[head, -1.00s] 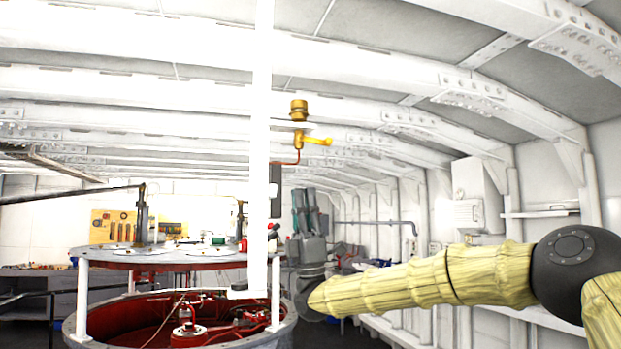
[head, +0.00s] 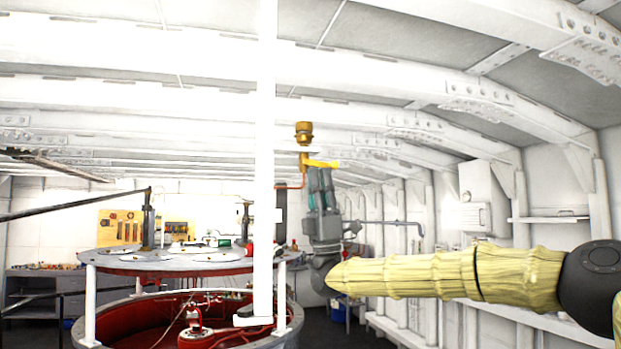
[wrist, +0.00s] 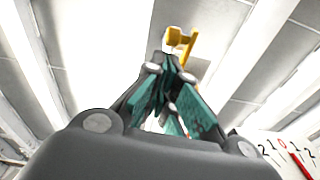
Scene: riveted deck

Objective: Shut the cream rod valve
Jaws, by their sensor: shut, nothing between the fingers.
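Contact cannot be told. In the wrist view the yellow valve part (wrist: 180,38) is just beyond my fingertips (wrist: 170,62). The fingers are shut and empty.
A white post (head: 264,200) stands just left of the valve. A round red-and-grey machine (head: 180,270) fills the lower left. White ribs and a wall box (head: 483,190) are at the right. A dial with a red needle (wrist: 300,163) shows in the wrist view's corner.

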